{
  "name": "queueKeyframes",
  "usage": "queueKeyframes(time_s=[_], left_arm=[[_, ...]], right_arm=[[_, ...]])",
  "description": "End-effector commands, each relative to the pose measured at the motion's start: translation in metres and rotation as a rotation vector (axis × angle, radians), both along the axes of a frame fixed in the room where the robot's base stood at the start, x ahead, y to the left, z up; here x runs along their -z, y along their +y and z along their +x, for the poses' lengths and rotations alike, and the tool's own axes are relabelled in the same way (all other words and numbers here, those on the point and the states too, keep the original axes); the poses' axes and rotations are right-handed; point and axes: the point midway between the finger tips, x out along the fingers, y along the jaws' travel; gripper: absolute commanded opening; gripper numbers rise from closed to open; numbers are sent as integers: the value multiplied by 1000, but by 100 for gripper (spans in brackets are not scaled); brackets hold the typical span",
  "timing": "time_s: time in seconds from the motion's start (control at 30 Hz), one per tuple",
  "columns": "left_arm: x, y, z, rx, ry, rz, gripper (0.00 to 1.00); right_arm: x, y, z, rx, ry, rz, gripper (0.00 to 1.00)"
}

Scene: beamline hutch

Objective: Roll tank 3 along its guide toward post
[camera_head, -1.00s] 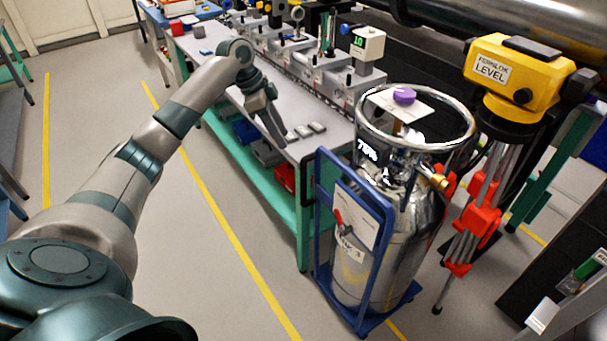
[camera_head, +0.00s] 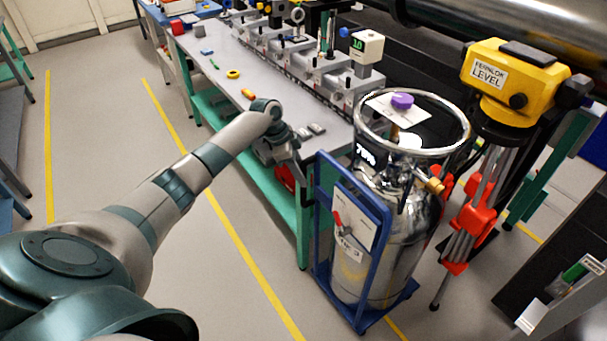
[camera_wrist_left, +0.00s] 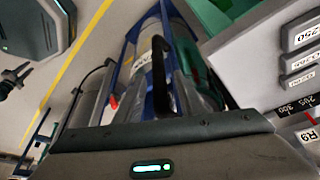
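The silver tank (camera_head: 388,262) stands upright on the floor inside a blue wheeled frame (camera_head: 324,205). A ring rail (camera_head: 462,137) and a purple knob (camera_head: 402,101) top it, and a small display reads about 70%. A white plate with a red lever is on the frame; its lower label is hard to read. The frame (camera_wrist_left: 136,45) and tank also show in the left wrist view. My right gripper is not seen.
A grey bench (camera_head: 222,62) with several instruments runs along the left of the tank. A yellow level (camera_head: 515,80) on a red-jointed tripod (camera_head: 470,225) stands close on the right. The floor left of the yellow line (camera_head: 225,222) is clear.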

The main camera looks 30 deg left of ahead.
Motion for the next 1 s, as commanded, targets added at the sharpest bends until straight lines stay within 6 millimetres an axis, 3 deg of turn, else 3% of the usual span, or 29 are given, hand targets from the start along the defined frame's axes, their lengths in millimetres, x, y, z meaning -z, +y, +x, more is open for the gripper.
queueKeyframes(time_s=[0.2,0.53,0.57,0.7,1.0], left_arm=[[15,-6,3,-1,1,-1,36],[17,-6,4,0,0,0,36],[17,-6,4,0,0,0,33],[17,-6,4,0,0,0,0],[17,-8,3,0,1,-1,0]], right_arm=[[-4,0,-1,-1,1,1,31],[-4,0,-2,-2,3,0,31],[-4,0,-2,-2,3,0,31],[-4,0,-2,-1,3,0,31],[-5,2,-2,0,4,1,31]])
